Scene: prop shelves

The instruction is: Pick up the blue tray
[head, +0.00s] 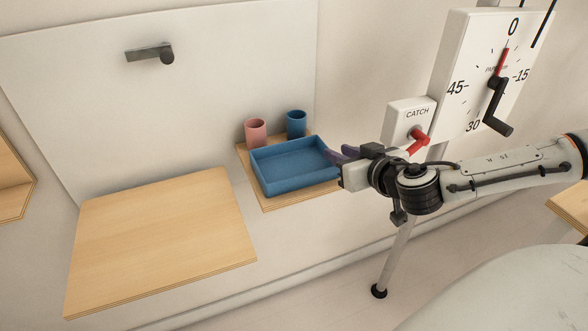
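The blue tray (294,178) is a shallow rectangular box, resting level on a small wooden shelf (262,204) against the wall. It looks empty. My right gripper (338,152) is at the tray's right end, with its purple fingers beside the rim there. The fingers look a little apart, and they hide part of that corner. I cannot tell whether they touch the tray. My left gripper is not in view.
A pink cup (256,132) and a blue cup (296,124) stand just behind the tray. A large bare wooden shelf (160,240) is at left. A white CATCH box (408,115) with a red handle and a dial box (490,80) stand close behind my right arm.

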